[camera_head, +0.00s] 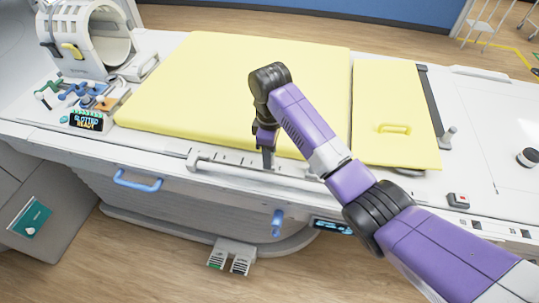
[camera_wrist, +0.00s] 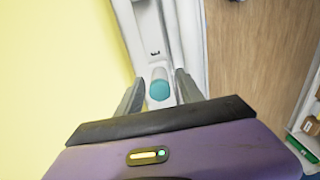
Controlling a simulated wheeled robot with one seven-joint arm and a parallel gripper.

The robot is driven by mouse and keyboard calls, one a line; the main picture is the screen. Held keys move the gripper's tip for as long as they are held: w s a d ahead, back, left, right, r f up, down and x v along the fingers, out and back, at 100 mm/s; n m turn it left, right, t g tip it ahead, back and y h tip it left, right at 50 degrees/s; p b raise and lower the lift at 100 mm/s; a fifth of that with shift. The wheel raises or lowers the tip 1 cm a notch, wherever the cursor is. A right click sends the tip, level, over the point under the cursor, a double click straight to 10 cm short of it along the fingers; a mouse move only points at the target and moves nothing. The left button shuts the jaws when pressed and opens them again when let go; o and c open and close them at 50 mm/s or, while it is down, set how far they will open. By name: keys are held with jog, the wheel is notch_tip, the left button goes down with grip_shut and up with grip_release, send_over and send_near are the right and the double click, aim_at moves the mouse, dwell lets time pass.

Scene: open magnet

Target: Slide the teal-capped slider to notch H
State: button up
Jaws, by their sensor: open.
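The teal-capped slider (camera_wrist: 159,91) shows in the wrist view as a round teal cap with a pale top, sitting in a white channel. My gripper (camera_wrist: 160,78) is open, with one finger on each side of the cap. Whether either finger touches it I cannot tell. In the head view my gripper (camera_head: 267,162) points down at the notched rail (camera_head: 225,159) on the table's front edge, and it hides the slider there. Small dark tick marks run along the rail. One dark mark shows just beyond the cap in the wrist view; no notch letter is readable.
A yellow pad (camera_head: 230,80) lies behind the rail, with a smaller yellow pad (camera_head: 395,110) to the right. A white bar (camera_head: 215,167) runs along the front of the rail. A white coil (camera_head: 90,40) and small coloured parts stand at the left. A blue handle (camera_head: 138,182) is below.

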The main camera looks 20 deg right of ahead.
jog(key=shift+f, duration=0.7)
grip_shut()
dwell(1.0)
